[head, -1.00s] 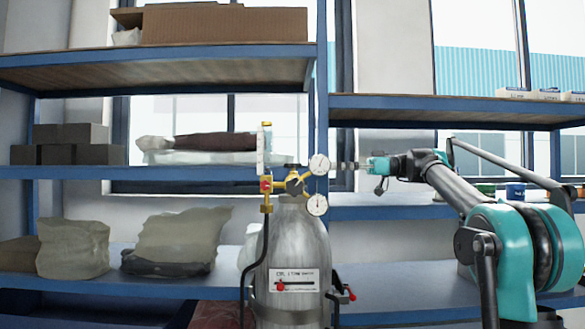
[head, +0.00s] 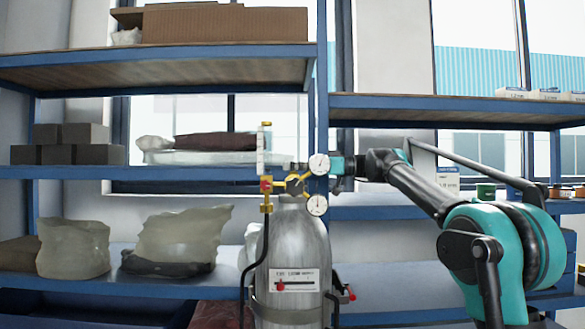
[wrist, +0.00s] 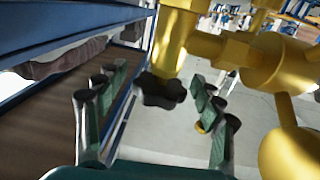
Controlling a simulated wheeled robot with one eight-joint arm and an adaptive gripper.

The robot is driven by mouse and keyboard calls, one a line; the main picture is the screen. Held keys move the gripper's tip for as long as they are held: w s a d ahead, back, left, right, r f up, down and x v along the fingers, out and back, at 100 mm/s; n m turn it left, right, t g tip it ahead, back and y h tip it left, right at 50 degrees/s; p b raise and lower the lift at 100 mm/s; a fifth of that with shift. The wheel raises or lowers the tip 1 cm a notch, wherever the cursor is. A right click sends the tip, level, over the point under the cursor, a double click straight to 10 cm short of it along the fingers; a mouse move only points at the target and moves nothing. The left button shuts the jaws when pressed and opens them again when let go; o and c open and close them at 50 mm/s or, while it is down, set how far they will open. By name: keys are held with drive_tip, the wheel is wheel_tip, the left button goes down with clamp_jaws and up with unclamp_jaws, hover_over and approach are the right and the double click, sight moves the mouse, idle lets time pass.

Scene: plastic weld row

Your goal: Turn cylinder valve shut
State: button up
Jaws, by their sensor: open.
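The grey gas cylinder (head: 292,245) stands upright in the head view, with a white label on its front. Brass valve and regulator fittings (head: 296,184) with two round white gauges (head: 318,205) sit on its top. My gripper (wrist: 158,84) is open in the wrist view, its green fingers spread on both sides of a black lobed knob (wrist: 160,91) on a yellow brass stem. Gaps show between knob and fingers. In the head view my gripper is at the cylinder top, its fingers largely hidden behind the upper gauge.
A clear flow tube (head: 261,158) rises left of the regulator, with a black hose below. In the wrist view a large brass body (wrist: 275,62) is close to the right finger. Blue shelves (head: 160,54) with bags and boxes stand behind the cylinder.

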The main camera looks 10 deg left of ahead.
drive_tip(key=c, duration=1.2)
drive_tip(key=shift+m+t, duration=1.3)
drive_tip(key=shift+t, duration=0.8)
drive_tip(key=shift+w+m+t, duration=0.1)
drive_tip(key=shift+m+t, duration=0.8)
drive_tip(key=shift+t, duration=0.5)
drive_tip(key=o, duration=1.2)
drive_tip(key=shift+r, duration=0.1)
wheel_tip(320, 180, up, 10)
drive_tip(key=shift+f, duration=0.1)
